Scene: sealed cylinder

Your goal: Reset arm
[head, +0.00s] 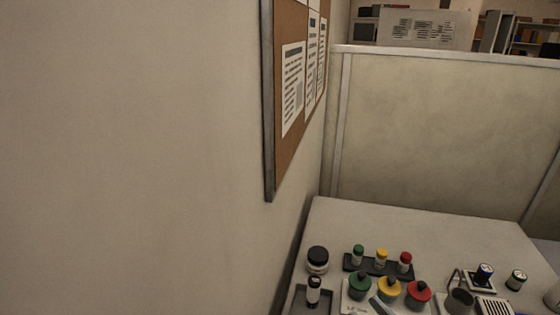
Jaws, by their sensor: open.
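My gripper and arm do not show clearly in the head view. The table (420,222) fills the lower right. A dark rack (375,271) on it holds small vials with green (358,250), yellow (382,254) and red (405,257) caps. In front of it, a white device (355,304) carries a larger green-topped, yellow-topped and red-topped piece. A grey curved part (381,306) is cut off at the bottom edge; I cannot tell what it is.
A black-lidded jar (317,260) and a black-capped vial (313,290) in a grey tray stand at the left. A wall, corkboard (291,85) and partition (430,130) bound the table.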

